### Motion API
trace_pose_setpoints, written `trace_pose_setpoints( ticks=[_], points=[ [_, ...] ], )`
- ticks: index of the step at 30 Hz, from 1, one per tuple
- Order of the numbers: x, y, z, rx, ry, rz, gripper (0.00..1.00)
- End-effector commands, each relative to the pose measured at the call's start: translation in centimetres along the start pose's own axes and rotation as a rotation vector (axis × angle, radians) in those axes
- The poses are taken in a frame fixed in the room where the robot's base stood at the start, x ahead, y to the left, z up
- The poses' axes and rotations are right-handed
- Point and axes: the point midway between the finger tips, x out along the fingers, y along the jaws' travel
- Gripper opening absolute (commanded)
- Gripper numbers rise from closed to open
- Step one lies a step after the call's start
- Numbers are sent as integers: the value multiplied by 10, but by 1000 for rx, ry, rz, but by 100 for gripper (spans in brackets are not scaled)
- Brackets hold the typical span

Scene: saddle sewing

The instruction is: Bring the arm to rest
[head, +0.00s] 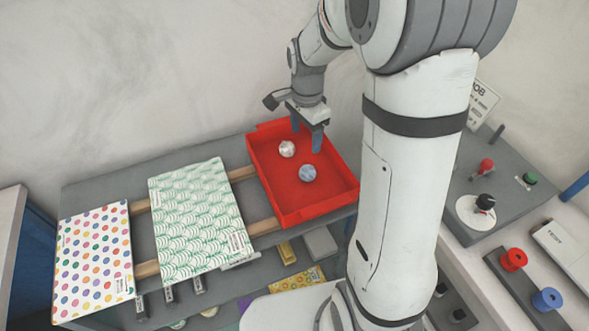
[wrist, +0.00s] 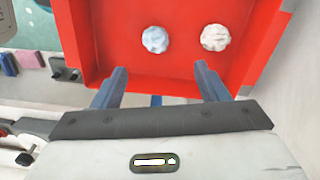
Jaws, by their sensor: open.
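My gripper (head: 308,135) is open and empty. It points down above the back part of a red tray (head: 322,215). In the wrist view its two fingers (wrist: 160,84) stand apart with nothing between them. A white ball (head: 287,149) and a bluish ball (head: 307,173) lie in the tray, apart from the fingers. Both also show in the wrist view, the bluish ball (wrist: 155,39) on the left and the white ball (wrist: 214,37) on the right.
A green-patterned board (head: 197,218) and a dotted board (head: 94,262) lie left of the tray on wooden rails (head: 263,227). At right, a grey panel holds a red knob (head: 486,166) and a black knob (head: 485,202). Red (head: 513,260) and blue (head: 547,300) spools stand nearer. The wall is close behind.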

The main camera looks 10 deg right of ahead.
Motion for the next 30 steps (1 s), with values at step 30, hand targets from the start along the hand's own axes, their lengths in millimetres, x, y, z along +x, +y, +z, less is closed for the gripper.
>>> trace_pose_setpoints(
  ticks=[30],
  points=[
    [-84, 112, 44, -739, 126, -133, 68]
  ],
)
